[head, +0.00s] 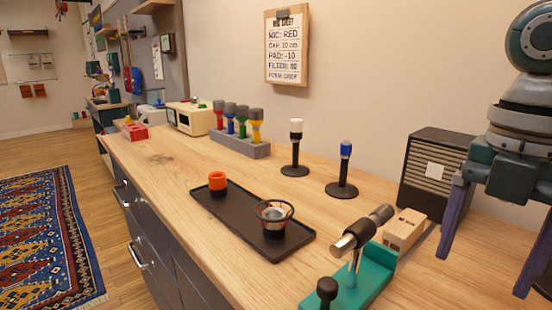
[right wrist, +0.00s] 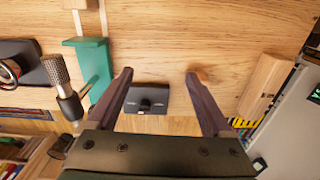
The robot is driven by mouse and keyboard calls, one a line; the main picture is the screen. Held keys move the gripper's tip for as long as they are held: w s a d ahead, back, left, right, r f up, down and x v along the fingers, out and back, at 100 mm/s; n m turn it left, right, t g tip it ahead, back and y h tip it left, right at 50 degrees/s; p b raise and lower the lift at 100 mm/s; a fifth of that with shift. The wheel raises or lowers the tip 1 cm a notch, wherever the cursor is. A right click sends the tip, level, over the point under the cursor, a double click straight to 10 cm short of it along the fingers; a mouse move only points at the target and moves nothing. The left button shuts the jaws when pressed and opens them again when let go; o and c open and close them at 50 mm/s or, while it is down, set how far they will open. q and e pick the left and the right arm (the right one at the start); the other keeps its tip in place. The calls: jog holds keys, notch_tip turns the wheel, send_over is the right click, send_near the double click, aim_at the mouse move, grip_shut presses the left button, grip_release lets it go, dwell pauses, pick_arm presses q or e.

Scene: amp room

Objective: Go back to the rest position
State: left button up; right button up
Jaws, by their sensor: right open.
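My right gripper (head: 482,277) is at the right edge of the head view, pointing down over the right end of the wooden counter (head: 150,190). Its two purple-grey fingers are spread, with nothing between them. In the right wrist view the open fingers (right wrist: 160,74) frame bare wood and a small black box with a knob (right wrist: 150,98), which looks lower down and apart from them. The right fingertip overlaps a small orange-brown spot that I cannot identify. My left gripper is in neither view.
A teal stand (head: 345,287) with a silver microphone (head: 360,234), a wooden block (head: 404,230) and a black slatted amp (head: 435,175) are left of the gripper. Farther left are a black tray (head: 225,222) and two post stands. A clipboard (head: 287,47) hangs on the wall.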

jog(key=s+a+f+m+p, duration=0.1)
jog(key=a, duration=0.2)
jog(key=s+a+f+m+y+p, duration=0.1)
jog(key=s+a+m, duration=0.1)
jog(key=s+a+f+m+t+p, duration=0.1)
jog(key=a+m, duration=0.1)
jog(key=a, duration=0.1)
jog(key=shift+s+a+p, duration=0.35)
jog(key=shift+s+p, duration=0.05)
jog(key=s+m, duration=0.1)
jog(key=s+a+m+y+p, duration=0.1)
jog(key=m, duration=0.1)
jog(key=s+a+m+t+p, duration=0.1)
jog(key=s+m, duration=0.1)
jog(key=shift+a+r, duration=0.2)
jog(key=shift+r, duration=0.15)
jog(key=s+d+r+m+t+h+p, duration=0.2)
jog(key=s+d+r+m+p, duration=0.3)
jog(key=s+m, duration=0.65)
pick_arm(q)
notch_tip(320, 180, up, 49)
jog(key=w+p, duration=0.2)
jog(key=p, duration=3.5)
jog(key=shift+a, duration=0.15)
pick_arm(e)
notch_tip(320, 180, up, 37)
jog(key=w+d+m, duration=0.1)
jog(key=w+m, duration=0.1)
jog(key=shift+d, duration=0.2)
